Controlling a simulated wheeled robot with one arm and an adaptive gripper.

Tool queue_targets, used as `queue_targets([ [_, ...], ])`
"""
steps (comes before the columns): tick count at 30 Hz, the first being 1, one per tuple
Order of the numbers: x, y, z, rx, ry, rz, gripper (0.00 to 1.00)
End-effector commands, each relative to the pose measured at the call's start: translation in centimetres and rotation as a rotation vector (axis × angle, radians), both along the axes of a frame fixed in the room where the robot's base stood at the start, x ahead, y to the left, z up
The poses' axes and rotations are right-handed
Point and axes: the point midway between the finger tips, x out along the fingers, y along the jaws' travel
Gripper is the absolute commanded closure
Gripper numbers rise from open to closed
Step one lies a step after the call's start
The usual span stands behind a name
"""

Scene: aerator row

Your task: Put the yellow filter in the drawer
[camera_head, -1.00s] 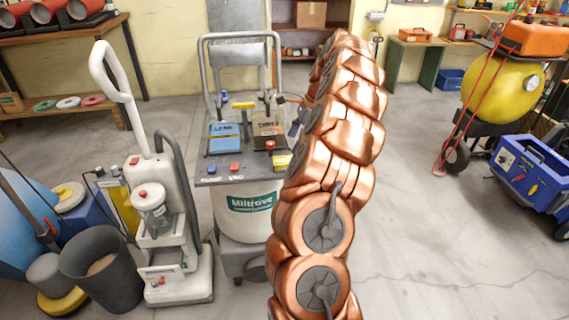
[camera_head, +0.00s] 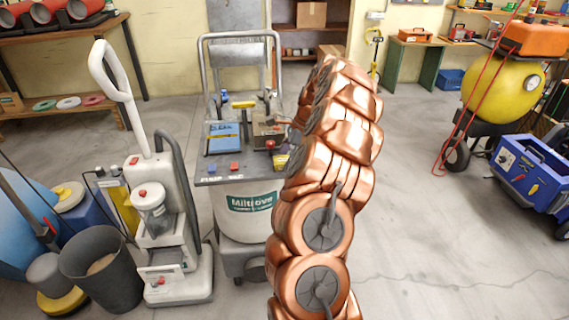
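A small yellow piece (camera_head: 243,104) lies on top of the grey-topped Miltrove machine, between its handle posts. A second yellow piece (camera_head: 281,162) shows at the machine's right front edge, partly covered by my arm. I cannot tell which of them is the yellow filter. A low tray-like opening (camera_head: 163,275) with red parts is at the base of the white upright machine; I cannot tell whether it is the drawer. My copper arm rises in front of the Miltrove machine's right side.
The Miltrove machine's top (camera_head: 228,171) also carries a blue box (camera_head: 223,137) and a brown box (camera_head: 267,130). The white upright machine (camera_head: 165,210) and a dark bin (camera_head: 101,268) stand left. A blue cart (camera_head: 530,172) stands right. Floor between is clear.

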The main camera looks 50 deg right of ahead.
Motion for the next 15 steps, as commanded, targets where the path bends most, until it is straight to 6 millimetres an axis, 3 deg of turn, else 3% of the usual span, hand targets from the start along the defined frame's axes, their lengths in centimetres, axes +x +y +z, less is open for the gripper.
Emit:
queue_targets([
  [2,-0.01,-0.01,0.01,0.0,0.0,0.0,0.28],
  [15,-0.01,-0.03,0.01,0.0,0.0,0.0,0.74],
])
